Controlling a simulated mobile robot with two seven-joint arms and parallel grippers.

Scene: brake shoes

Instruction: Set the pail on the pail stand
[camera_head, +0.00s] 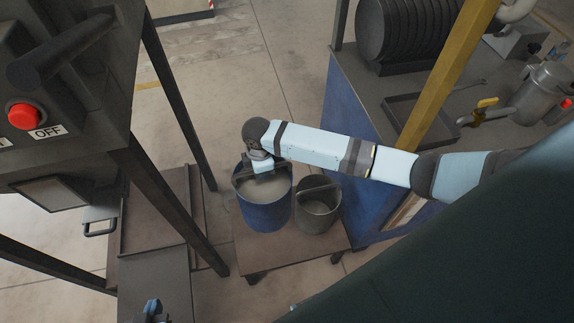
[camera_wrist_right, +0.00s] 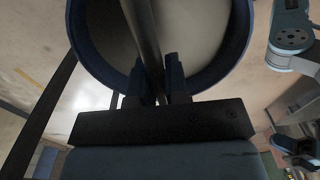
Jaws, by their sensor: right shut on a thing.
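The blue pail (camera_head: 264,212) holds something pale grey and appears over the left part of the low brown stand (camera_head: 300,248) in the head view. Whether its base touches the stand cannot be told. My right gripper (camera_head: 264,172) is at the pail's top. In the right wrist view, my right gripper (camera_wrist_right: 155,85) is shut on the pail's dark bar handle (camera_wrist_right: 143,30), with the blue rim (camera_wrist_right: 240,35) curving around it. My left gripper (camera_head: 153,309) is at the bottom edge, far from the pail, and its jaws are too small to read.
A grey metal bucket (camera_head: 317,210) stands close right of the blue pail. A blue machine cabinet (camera_head: 345,135) with a yellow post (camera_head: 447,75) is to the right. A dark machine with a red OFF button (camera_head: 24,115) and angled legs is at left. Floor behind is clear.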

